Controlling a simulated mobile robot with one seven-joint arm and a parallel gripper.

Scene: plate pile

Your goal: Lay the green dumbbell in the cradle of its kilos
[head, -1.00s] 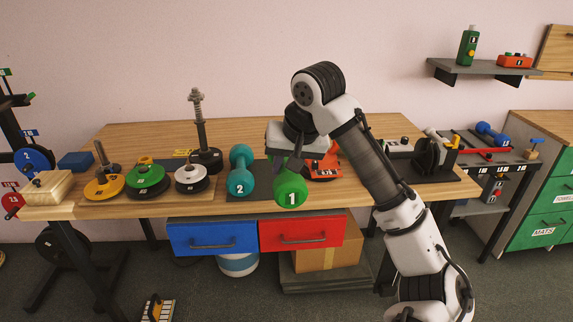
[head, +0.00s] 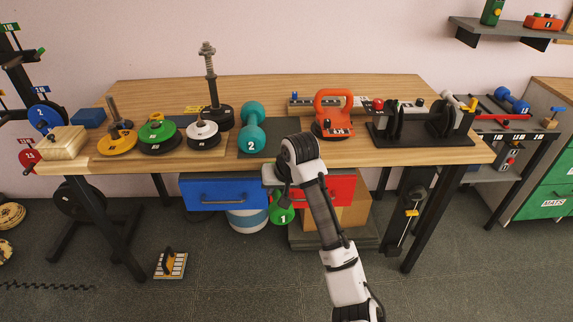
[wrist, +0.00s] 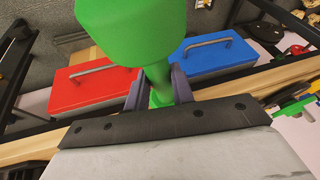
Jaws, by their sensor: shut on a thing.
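The green dumbbell (head: 282,213), marked 1, hangs in front of the drawers, below the tabletop's front edge. My gripper (head: 279,190) is shut on its handle; my arm partly hides the gripper and the dumbbell in the head view. In the wrist view the fingers (wrist: 158,90) close on both sides of the narrow handle, and one green head (wrist: 140,28) fills the top. A grey shelf (head: 528,136) at the right holds a blue dumbbell (head: 513,101) and a red bar (head: 502,122), with small number labels on its front. I cannot make out which spot is the green dumbbell's cradle.
A teal dumbbell (head: 252,128), marked 2, stands on a dark mat on the wooden table (head: 350,92). Weight plates (head: 160,138) are to its left; an orange kettlebell (head: 333,115) and a black rack (head: 420,128) are to its right. Floor in front is mostly clear.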

